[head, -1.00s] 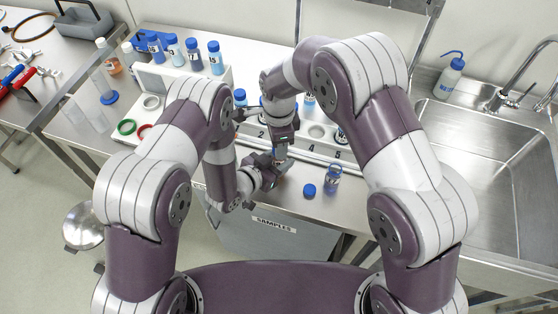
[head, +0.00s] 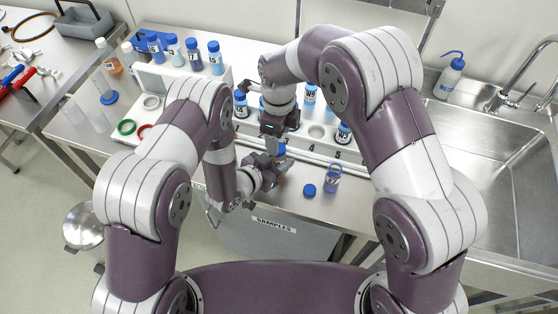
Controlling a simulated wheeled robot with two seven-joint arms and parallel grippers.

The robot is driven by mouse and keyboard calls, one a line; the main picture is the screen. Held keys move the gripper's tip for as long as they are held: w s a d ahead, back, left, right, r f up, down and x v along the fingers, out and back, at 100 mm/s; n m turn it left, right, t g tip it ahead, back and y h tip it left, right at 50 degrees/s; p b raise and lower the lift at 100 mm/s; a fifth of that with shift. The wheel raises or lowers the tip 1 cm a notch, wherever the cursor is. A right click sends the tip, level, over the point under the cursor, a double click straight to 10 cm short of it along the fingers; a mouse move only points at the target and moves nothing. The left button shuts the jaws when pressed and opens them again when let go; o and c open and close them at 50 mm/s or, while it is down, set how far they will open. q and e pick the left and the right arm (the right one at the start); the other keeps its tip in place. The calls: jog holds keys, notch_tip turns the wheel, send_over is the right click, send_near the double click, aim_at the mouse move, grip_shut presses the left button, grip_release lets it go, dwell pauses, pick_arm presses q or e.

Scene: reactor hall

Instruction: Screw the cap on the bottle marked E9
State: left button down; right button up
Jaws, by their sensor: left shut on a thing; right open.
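My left gripper (head: 275,167) is shut on a small bottle (head: 279,157) held upright over the front of the steel counter. A blue cap (head: 280,148) shows on top of that bottle; its label is mostly hidden, so I cannot read a mark. My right gripper (head: 273,145) is open just above and beside this cap, with nothing visible between its fingers. An uncapped bottle (head: 332,178) stands on the counter to the right, its label too small to read surely. A loose blue cap (head: 309,190) lies to its left.
A white numbered rack (head: 316,131) behind the grippers holds several blue-capped bottles. More bottles (head: 215,57) stand on a white stand at the back left. Green (head: 127,127) and red rings lie at left. A sink (head: 490,150) is at right, a SAMPLES bin (head: 273,224) below.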

jog(key=shift+r, duration=1.95)
pick_arm(q)
jog(key=shift+c, duration=2.4)
grip_release()
jog(key=shift+s+a+r, duration=0.15)
jog(key=shift+s+a, duration=0.2)
jog(key=shift+s, duration=0.05)
pick_arm(e)
jog(key=shift+d+f, duration=0.1)
jog(key=shift+f, duration=0.1)
pick_arm(q)
jog(key=b+v, duration=0.2)
jog(key=v, duration=0.8)
jog(key=shift+s+a, duration=0.1)
jog(key=shift+a, duration=0.05)
pick_arm(e)
jog(key=shift+f, duration=0.9)
pick_arm(q)
jog(key=shift+s+a+r, duration=0.35)
jog(key=shift+s, duration=0.15)
